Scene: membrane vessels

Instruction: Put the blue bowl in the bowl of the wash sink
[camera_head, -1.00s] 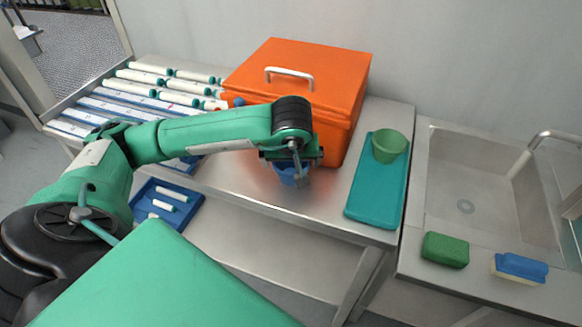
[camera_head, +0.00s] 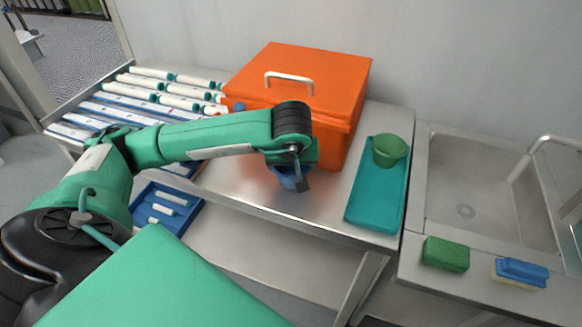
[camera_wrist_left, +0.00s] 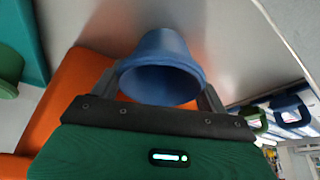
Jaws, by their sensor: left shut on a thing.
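The blue bowl (camera_head: 285,176) is by the front of the metal table, just in front of the orange box, partly hidden by my left gripper (camera_head: 297,180). In the left wrist view the blue bowl (camera_wrist_left: 161,68) sits between the two fingers of my left gripper (camera_wrist_left: 160,85), which is shut on it. I cannot tell whether the bowl touches the table. The wash sink's bowl (camera_head: 480,195) is at the right, a grey metal basin with a drain, and it looks empty. My right gripper is not in view.
A teal tray (camera_head: 375,208) with a green bowl (camera_head: 390,151) lies between the blue bowl and the sink. The orange box (camera_head: 300,85) stands behind. A green sponge (camera_head: 446,254) and a blue brush (camera_head: 521,271) lie on the sink's front edge. A tap (camera_head: 545,145) overhangs the basin.

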